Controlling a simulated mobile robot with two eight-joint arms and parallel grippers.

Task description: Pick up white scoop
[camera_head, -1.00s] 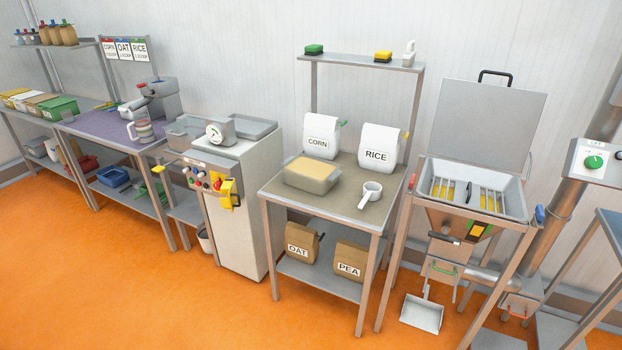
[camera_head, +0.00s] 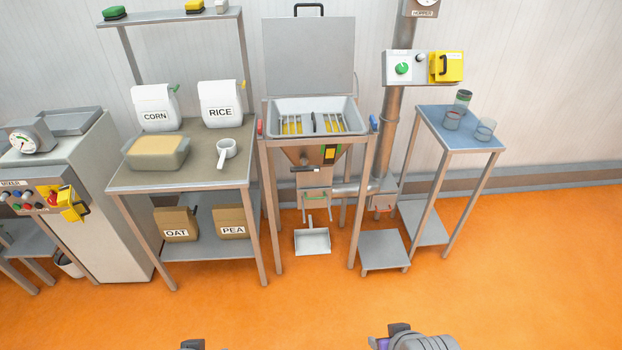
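The white scoop (camera_head: 226,150) lies on the top of the metal table (camera_head: 205,178), right of the middle, with its handle toward the front. It stands free of the other things on the table. Parts of my arms show at the bottom edge of the head view, well in front of the table. Neither gripper's fingers can be seen. Nothing touches the scoop.
Left of the scoop sits a tub with tan contents (camera_head: 157,153). Behind are the CORN bag (camera_head: 155,107) and RICE bag (camera_head: 221,104). A hopper machine (camera_head: 314,115) stands close on the right, a mixer (camera_head: 75,165) on the left. The orange floor (camera_head: 280,315) in front is clear.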

